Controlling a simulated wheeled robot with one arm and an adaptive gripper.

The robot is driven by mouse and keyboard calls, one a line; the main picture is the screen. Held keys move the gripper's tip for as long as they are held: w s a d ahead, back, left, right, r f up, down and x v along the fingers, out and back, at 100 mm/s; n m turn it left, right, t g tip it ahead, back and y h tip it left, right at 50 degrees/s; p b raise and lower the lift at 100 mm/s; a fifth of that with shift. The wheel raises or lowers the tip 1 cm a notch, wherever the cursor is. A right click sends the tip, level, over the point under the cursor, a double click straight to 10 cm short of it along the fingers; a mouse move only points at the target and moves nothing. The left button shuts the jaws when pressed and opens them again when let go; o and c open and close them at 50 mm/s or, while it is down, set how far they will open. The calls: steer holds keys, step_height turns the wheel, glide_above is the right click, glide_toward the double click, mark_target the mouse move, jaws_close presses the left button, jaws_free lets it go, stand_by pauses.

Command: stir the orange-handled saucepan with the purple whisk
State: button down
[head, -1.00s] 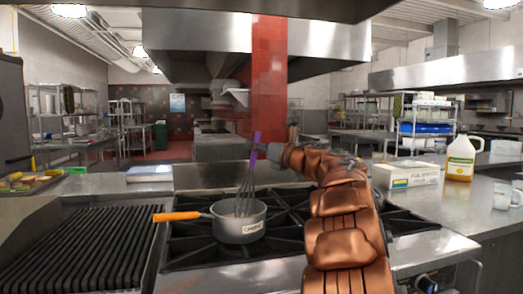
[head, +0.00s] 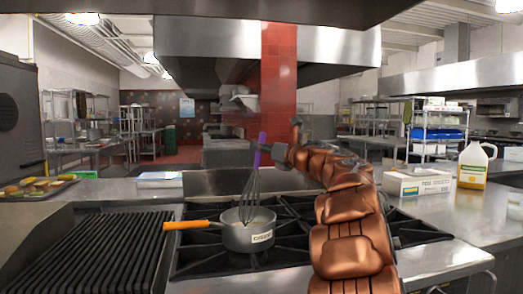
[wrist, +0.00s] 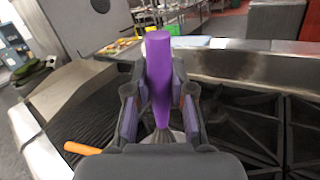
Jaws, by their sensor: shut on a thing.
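The saucepan (head: 236,236) is grey metal and sits on the black stove grate. Its orange handle (head: 187,225) points left toward the grill; the handle also shows at the lower left of the wrist view (wrist: 82,149). The purple whisk (head: 261,148) stands nearly upright, leaning slightly, with its wire end (head: 251,197) down inside the saucepan. My gripper (wrist: 160,95) is shut on the whisk's purple handle, above and a little right of the pan. The wire tip is hidden by the pan wall. In the wrist view my gripper hides most of the pan.
A ridged grill (head: 95,250) lies left of the stove grate (head: 300,232). A white box (head: 418,184) and a jug with yellow label (head: 474,166) stand on the right counter. A food tray (head: 38,188) is at far left. A red tiled pillar (head: 279,80) rises behind.

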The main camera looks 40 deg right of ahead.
steer(key=shift+r+p, duration=3.3)
steer(key=shift+r, duration=1.35)
